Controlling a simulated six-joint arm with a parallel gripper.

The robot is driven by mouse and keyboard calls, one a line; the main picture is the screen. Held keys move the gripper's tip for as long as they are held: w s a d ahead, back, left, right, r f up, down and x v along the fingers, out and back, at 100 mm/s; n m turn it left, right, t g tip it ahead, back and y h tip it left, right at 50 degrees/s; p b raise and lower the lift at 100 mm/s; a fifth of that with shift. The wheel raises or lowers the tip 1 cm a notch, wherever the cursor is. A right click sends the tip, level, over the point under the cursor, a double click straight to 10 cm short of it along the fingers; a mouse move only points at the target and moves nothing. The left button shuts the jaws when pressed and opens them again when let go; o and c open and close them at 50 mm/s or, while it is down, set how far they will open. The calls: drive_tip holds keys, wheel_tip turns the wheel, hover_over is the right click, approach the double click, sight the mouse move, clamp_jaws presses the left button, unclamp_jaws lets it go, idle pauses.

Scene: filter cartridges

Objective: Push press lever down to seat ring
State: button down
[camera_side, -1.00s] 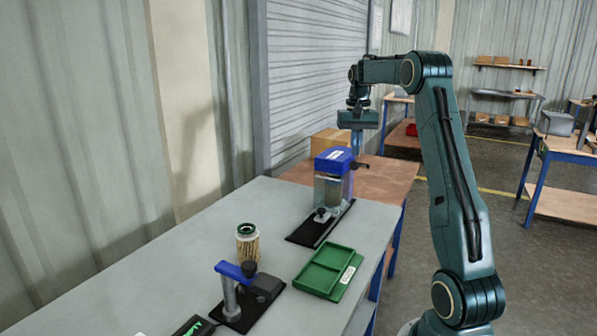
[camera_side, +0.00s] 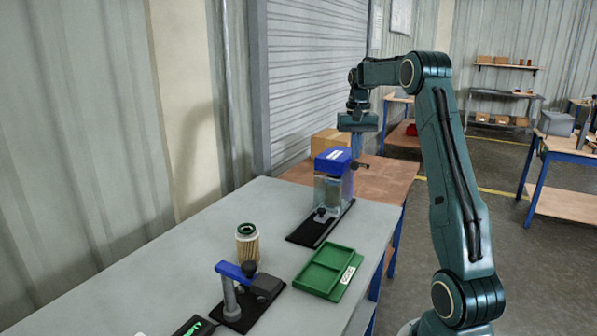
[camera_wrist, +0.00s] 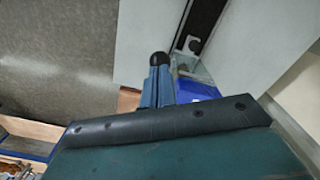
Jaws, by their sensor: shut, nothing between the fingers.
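The press (camera_side: 334,160) has a blue head over a clear-walled housing and stands on a black base toward the back of the bench. Its short dark lever (camera_side: 361,165) sticks out at the right of the head. My gripper (camera_side: 357,155) is shut and empty, pointing down just above the lever; I cannot tell whether they touch. In the wrist view my closed blue fingers (camera_wrist: 154,92) lie beside the blue press head (camera_wrist: 194,90). A dark rounded end shows at their tips, and I cannot tell whether it is the lever knob. I cannot make out a ring in the press.
A pleated filter cartridge (camera_side: 248,245) with a green top stands upright on the grey bench (camera_side: 190,235). A green tray (camera_side: 322,268) lies at the front right. A blue-armed fixture (camera_side: 236,270) stands in front. A cardboard box (camera_side: 331,141) sits behind the press.

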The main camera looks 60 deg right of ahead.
sight(354, 164)
drive_tip(key=shift+f, duration=2.8)
drive_tip(key=shift+a+f, duration=0.25)
drive_tip(key=shift+f, duration=0.45)
drive_tip(key=shift+a+f, duration=0.25)
drive_tip(key=shift+f, duration=0.55)
drive_tip(key=shift+r, duration=5.7)
